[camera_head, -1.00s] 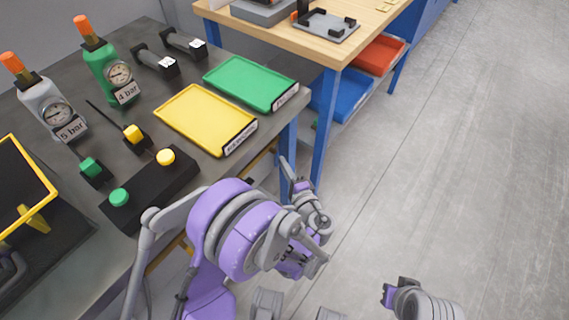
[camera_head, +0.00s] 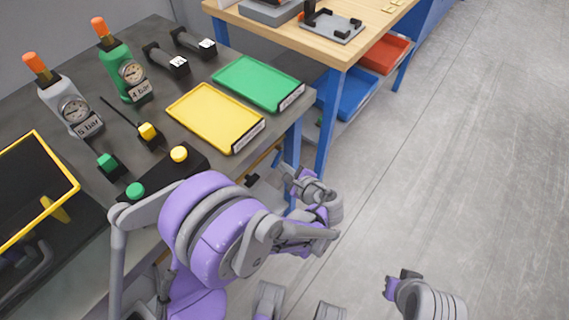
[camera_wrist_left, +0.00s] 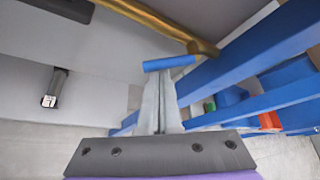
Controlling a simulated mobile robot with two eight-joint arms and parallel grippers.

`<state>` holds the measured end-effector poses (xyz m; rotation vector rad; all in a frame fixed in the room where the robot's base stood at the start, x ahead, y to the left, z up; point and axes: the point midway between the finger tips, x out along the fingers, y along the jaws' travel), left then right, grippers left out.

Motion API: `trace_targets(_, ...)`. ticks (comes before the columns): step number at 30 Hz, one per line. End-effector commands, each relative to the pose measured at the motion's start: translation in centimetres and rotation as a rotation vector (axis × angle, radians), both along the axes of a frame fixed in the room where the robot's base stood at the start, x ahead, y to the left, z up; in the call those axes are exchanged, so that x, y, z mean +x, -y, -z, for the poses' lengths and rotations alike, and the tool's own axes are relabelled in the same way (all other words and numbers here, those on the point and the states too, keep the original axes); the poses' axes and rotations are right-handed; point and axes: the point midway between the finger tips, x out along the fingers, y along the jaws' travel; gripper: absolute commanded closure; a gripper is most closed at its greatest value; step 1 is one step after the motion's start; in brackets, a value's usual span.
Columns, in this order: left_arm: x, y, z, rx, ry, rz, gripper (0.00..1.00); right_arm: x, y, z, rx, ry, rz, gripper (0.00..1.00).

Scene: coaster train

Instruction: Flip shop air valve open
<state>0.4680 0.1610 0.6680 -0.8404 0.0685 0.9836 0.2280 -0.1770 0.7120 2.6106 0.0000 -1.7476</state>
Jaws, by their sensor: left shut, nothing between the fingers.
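In the left wrist view a brass pipe (camera_wrist_left: 150,18) runs across the top and ends in a rounded brass end. A short blue bar (camera_wrist_left: 168,63), which looks like the valve's handle, lies crosswise just beyond the fingertips of my left gripper (camera_wrist_left: 161,80). The fingers are shut with nothing between them; whether they touch the bar I cannot tell. In the head view my left gripper (camera_head: 287,172) is beside the grey table's right edge, below its top. The valve is not clearly seen there. My right gripper (camera_head: 392,287) shows low at the right, its fingers unclear.
The grey table (camera_head: 100,140) holds a yellow tray (camera_head: 215,117), a green tray (camera_head: 258,83) and two gauge bottles. Its blue leg (camera_head: 293,145) is close to my left gripper. A wooden-topped bench (camera_head: 280,37) stands behind. Floor at the right is clear.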

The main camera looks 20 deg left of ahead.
Motion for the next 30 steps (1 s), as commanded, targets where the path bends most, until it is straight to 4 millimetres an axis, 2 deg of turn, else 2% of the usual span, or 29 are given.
trace_targets(18, -1.1, -0.5, -1.9, 0.181, -0.496, -0.001, 1.00, -0.1, 0.0, -1.1, 0.000, 0.004, 0.000, 1.00)
trace_targets(30, -1.3, -0.5, -2.5, 0.191, -0.520, 0.000, 1.00, -0.1, 0.0, -1.2, 0.000, 0.004, 0.000, 1.00)
